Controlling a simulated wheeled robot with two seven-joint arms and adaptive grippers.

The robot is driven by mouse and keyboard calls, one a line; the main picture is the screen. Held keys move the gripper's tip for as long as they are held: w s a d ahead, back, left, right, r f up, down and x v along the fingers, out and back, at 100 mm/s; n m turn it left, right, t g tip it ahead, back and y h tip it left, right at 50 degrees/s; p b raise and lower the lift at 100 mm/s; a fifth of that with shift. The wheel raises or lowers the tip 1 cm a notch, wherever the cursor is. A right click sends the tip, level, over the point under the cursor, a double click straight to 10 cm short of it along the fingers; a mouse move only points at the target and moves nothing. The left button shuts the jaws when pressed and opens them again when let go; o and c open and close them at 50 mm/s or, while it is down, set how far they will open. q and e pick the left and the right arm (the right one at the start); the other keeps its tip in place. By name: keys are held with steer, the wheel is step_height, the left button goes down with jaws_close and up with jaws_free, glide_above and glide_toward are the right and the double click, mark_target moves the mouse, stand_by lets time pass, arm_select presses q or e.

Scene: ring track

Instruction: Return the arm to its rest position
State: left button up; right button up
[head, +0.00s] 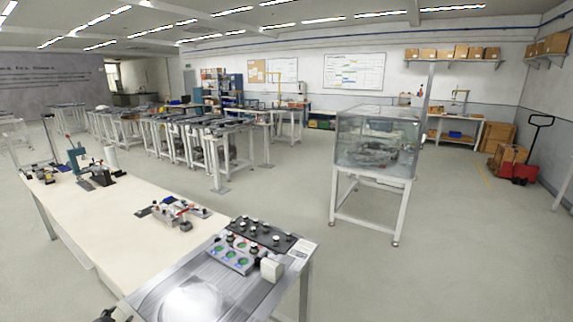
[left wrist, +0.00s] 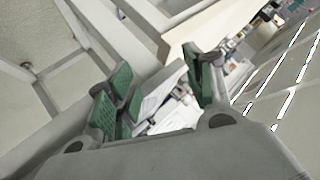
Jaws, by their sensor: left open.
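My left gripper (left wrist: 160,82) fills the lower part of the left wrist view. Its two fingers with green pads stand apart, and nothing is held between them. Pale table-like frames and part of the room show beyond the fingers, with the view strongly tilted. In the head view only a small dark piece shows at the bottom left edge, and I cannot tell whether it is part of my arm. My right gripper is in neither view.
A metal-topped station with a button panel (head: 233,255) stands close at the bottom of the head view. A long cream workbench (head: 105,225) with fixtures extends to the left. A glass case (head: 377,140) on a white stand is right of centre. Open floor (head: 480,250) lies to the right.

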arm_select(q)
steer(key=s+a+f+g+b, duration=0.1)
steer(key=s+f+g, duration=0.1)
steer(key=s+f, duration=1)
steer(key=s+a+f+g+b, duration=0.1)
steer(key=s+f+g, duration=0.2)
steer(key=s+f, duration=0.9)
steer(key=s+d+f+n+g+b, duration=0.1)
steer(key=s+d+f+g+b, duration=0.1)
steer(key=s+d+f, duration=0.85)
steer(key=s+d+f+g+b, duration=0.2)
steer(key=s+d+f, duration=0.5)
steer(key=f, duration=0.6)
steer(key=s+d+f+h+b, duration=0.1)
steer(key=s+d+f, duration=0.1)
steer(key=d, duration=0.3)
steer(key=s+d+f+h+b, duration=0.1)
steer(key=s+d+f, duration=0.1)
steer(key=d, duration=0.3)
steer(key=s+d+f+g+b, duration=0.1)
steer(key=s+d+f, duration=0.2)
steer(key=s+d, duration=0.1)
steer(key=shift+s+d+n+h+b, duration=0.3)
steer(key=shift+s+d+h, duration=0.05)
steer(key=shift+d+h, duration=0.05)
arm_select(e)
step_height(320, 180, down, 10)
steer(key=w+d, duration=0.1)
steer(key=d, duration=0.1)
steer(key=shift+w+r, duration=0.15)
